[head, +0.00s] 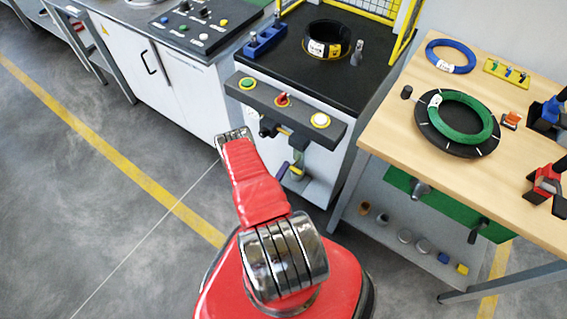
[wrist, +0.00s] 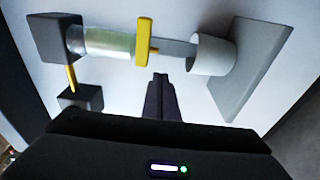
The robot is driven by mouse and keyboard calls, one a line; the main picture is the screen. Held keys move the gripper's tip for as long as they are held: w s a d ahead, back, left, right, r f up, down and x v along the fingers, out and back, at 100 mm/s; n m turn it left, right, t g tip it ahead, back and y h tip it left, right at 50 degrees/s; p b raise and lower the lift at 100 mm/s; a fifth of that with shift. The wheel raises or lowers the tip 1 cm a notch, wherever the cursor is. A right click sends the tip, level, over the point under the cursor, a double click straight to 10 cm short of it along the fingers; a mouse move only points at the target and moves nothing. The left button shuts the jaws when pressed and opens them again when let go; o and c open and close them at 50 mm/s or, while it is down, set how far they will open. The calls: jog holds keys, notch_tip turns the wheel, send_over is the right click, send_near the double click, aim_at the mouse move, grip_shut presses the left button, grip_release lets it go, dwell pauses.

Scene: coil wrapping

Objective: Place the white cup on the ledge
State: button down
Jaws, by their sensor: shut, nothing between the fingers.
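The white cup (wrist: 205,54) is in the wrist view, its base against the grey ledge (wrist: 252,68) and its open end facing a grey spout. In the head view the small pale cup (head: 296,174) shows low on the white cabinet front, on the ledge (head: 305,188). My gripper (wrist: 160,80) is shut and empty, its dark fingers together below and left of the cup in the wrist view, apart from it.
A clear cylinder (wrist: 108,41), a yellow lever (wrist: 147,39) and a dark block (wrist: 54,38) line up with the spout. In the head view a button bar (head: 285,107) juts out above. A wooden workbench (head: 385,135) stands to the right.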

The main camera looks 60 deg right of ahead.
notch_tip(320, 180, up, 5)
jog(key=shift+a+f, duration=0.1)
jog(key=shift+f, duration=0.05)
jog(key=shift+w, duration=0.1)
dwell(0.5)
jog(key=s+a+f+m+g+y, duration=0.2)
jog(key=a+m+y, duration=0.1)
jog(key=m, duration=0.9)
jog(key=s+a+f+m+g+y, duration=0.3)
jog(key=m+y, duration=0.2)
jog(key=m, duration=0.7)
jog(key=shift+s+a+f, duration=0.2)
jog(key=shift+s, duration=0.1)
